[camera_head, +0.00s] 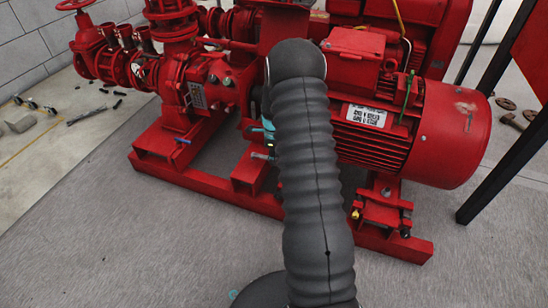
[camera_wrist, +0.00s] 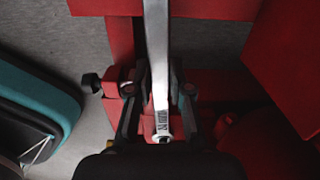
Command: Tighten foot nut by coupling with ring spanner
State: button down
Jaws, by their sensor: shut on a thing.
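A silver spanner (camera_wrist: 157,45) runs up the middle of the wrist view and leaves it at the top edge, so its far end is out of sight. Its near end (camera_wrist: 163,136) lies close to my palm. My gripper (camera_wrist: 159,92) is shut on the spanner, with one dark finger on each side. A dark bolt head (camera_wrist: 92,82) shows at a red block left of the fingers; I cannot tell whether it is the foot nut. In the head view my arm hides the coupling and most of the gripper.
The red motor (camera_head: 455,135) stands right of my arm, and the red pump (camera_head: 215,80) stands left. Both sit on a red base frame (camera_head: 215,185). A dark post (camera_head: 500,150) stands at the right. Loose tools (camera_head: 88,115) lie on the left floor. The front floor is clear.

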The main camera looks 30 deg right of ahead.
jog(key=shift+r, duration=0.1)
jog(key=shift+r+p, duration=1.45)
jog(key=shift+r, duration=1)
